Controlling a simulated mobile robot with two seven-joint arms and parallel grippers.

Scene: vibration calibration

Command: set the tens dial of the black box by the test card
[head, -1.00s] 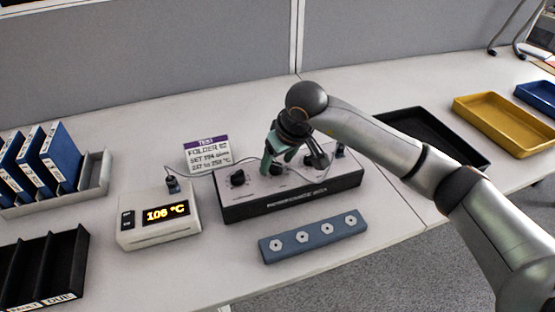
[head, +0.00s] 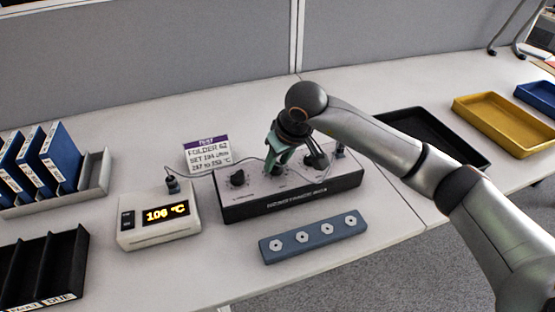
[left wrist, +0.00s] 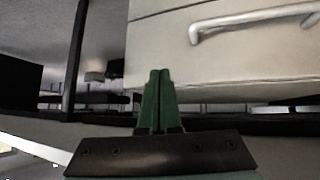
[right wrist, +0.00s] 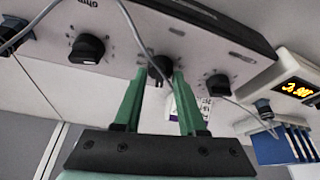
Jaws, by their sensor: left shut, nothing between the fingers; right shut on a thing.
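The black box (head: 230,210) with a pale top panel stands mid-table, with its dials in a row. The left dial (head: 237,178) is in plain view. My right gripper (head: 275,166) is at the middle dial, mostly hiding it in the head view. In the right wrist view its green fingers (right wrist: 160,80) are shut on the black middle dial (right wrist: 160,66). Dial markings are too small to read. My left gripper (left wrist: 155,78) is shut and empty.
A white meter (head: 158,218) reading 106 °C stands left of the box. A blue bar (head: 288,253) with several hex pieces lies in front. Blue binders (head: 60,150) stand far left; black (head: 478,158) and yellow (head: 500,120) trays lie right. A cable runs across the box.

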